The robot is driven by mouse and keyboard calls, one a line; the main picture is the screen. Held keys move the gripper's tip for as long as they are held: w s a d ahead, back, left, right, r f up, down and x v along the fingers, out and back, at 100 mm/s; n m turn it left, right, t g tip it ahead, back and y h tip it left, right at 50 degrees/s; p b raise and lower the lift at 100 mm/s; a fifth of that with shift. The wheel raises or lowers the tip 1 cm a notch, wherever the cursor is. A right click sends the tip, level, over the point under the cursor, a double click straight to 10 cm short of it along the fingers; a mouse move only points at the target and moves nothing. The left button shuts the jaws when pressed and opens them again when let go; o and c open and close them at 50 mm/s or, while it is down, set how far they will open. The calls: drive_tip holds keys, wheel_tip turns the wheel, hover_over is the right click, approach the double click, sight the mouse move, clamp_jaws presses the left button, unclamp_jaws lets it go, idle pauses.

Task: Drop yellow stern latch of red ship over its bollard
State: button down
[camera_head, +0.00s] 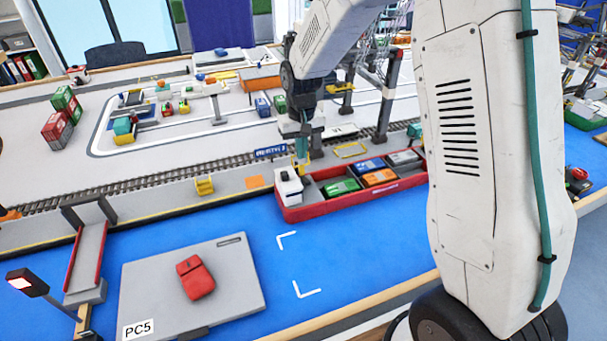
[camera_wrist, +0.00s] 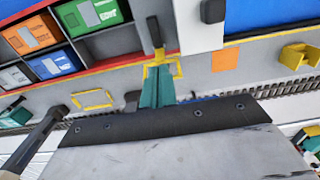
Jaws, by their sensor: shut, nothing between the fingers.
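The red ship (camera_head: 350,205) lies along the quay in the blue water area, with a white bridge block (camera_head: 288,190) at its left end. A yellow piece (camera_head: 302,168), which looks like the stern latch, shows beside the bridge; in the wrist view it is a yellow frame (camera_wrist: 178,70) at the quay edge. A dark bar (camera_wrist: 155,32) reaches from the ship side to this frame. My gripper (camera_head: 302,150) is shut and empty, its teal fingertips (camera_wrist: 157,85) over the frame. They hide part of it; I cannot tell contact. I cannot make out the bollard.
Several containers sit in the ship, including a green one (camera_head: 341,187). Another yellow frame (camera_head: 350,150) lies on the quay to the right. A yellow block (camera_head: 204,186) stands on the quay to the left. Rails (camera_head: 130,184) run behind. A grey platform (camera_head: 240,285) is in front.

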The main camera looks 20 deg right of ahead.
drive_tip(key=w+r, duration=0.6)
drive_tip(key=r, duration=0.2)
drive_tip(key=shift+w, duration=0.15)
idle(1.3)
drive_tip(key=shift+r, duration=0.1)
idle(1.0)
drive_tip(key=s+d+r, duration=0.1)
drive_tip(key=s+r, duration=0.2)
drive_tip(key=s, duration=1.1)
drive_tip(key=s+d+r+t, duration=0.1)
drive_tip(key=s+r, duration=0.3)
drive_tip(key=s, duration=1)
drive_tip(key=s+d+r, duration=0.1)
drive_tip(key=s+r, duration=0.2)
drive_tip(key=s, duration=1.1)
drive_tip(key=shift+r, duration=0.25)
